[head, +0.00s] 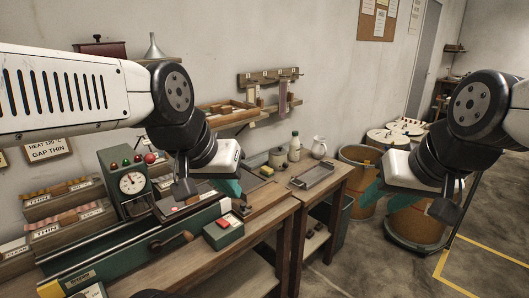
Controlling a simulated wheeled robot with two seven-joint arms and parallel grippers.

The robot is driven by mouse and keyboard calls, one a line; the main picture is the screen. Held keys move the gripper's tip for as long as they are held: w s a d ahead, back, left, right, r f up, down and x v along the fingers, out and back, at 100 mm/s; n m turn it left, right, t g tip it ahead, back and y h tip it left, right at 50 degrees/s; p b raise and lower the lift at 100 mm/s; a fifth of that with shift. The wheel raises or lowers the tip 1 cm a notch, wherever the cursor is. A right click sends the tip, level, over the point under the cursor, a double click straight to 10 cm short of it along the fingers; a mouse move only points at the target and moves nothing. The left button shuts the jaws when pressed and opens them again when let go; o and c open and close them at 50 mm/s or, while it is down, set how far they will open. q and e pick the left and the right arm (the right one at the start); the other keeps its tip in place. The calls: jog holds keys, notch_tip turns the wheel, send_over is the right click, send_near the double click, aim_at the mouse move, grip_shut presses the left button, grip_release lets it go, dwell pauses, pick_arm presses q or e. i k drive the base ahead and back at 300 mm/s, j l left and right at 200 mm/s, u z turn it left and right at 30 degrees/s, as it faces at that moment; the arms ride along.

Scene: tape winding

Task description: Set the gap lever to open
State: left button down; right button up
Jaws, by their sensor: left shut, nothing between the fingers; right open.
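The green bench machine (110,248) carries a round dial gauge (132,182) on an upright housing. A dark lever with a brown grip (178,239) sticks out from its front face, lying nearly level to the right. I cannot tell for sure that it is the gap lever, nor read its setting. My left gripper (231,188) has teal fingers, shut and empty, above and behind the machine's right end, apart from the lever. My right gripper (385,196) is open and empty, far to the right, beyond the bench edge. The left wrist hides part of the machine top.
A small green box with a red button (224,225) sits right of the lever. A grey tray (314,175) lies on the right bench. Barrels (357,176) stand further right. A wall sign (48,149) reads HEAT 120 °C, GAP THIN. Labelled wooden racks (70,220) stand at left.

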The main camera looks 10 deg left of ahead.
aim_at(150, 158)
jog(key=j+u, duration=0.1)
jog(key=u, duration=0.75)
jog(key=j+u, duration=0.1)
jog(key=u, duration=0.3)
